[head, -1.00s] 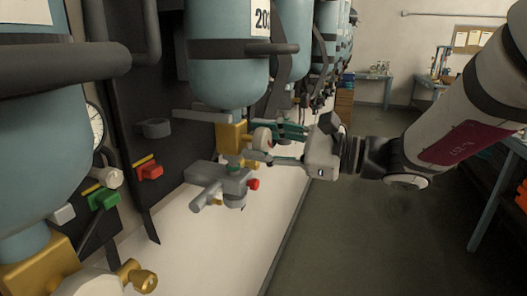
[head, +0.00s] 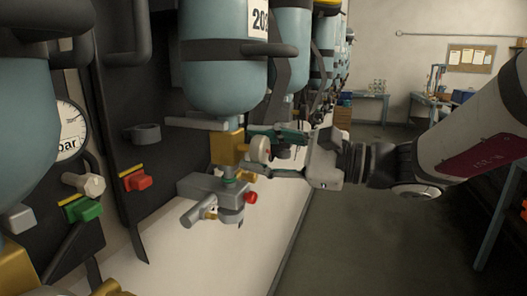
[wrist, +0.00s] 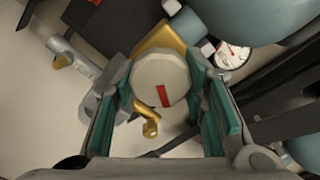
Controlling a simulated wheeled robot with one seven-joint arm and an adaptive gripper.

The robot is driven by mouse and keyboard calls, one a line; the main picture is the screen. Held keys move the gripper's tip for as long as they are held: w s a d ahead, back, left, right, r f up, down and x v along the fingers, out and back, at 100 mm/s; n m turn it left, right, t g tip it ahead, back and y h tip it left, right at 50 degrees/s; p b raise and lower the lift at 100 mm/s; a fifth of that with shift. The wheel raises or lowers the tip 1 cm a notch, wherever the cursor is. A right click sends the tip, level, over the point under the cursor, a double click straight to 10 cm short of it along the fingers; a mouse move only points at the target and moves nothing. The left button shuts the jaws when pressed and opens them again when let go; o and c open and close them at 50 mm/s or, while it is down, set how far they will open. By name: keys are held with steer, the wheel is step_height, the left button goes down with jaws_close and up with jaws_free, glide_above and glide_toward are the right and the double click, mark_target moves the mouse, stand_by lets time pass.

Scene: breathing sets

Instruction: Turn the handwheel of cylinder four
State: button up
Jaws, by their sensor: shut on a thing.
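The handwheel (head: 260,149) is a pale round knob on the side of a brass valve (head: 227,148), below a light-blue cylinder (head: 224,75). In the wrist view the handwheel (wrist: 160,80) faces me, with a red bar mark on its face tilted slightly from upright. My gripper (head: 268,151) reaches in from the right, its green-padded fingers above and below the wheel. In the wrist view the gripper (wrist: 163,88) has one finger on each side of the wheel, shut on it. No cylinder number four is readable.
A grey fitting with a red knob (head: 251,197) hangs just below the valve. A gauge (head: 70,130) and a green-handled part (head: 86,210) are at the left. More cylinders (head: 291,35) recede behind. The floor (head: 350,240) right of the white ledge is clear.

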steer(key=o, duration=1.2)
steer(key=v, duration=1.2)
stand_by(1.0)
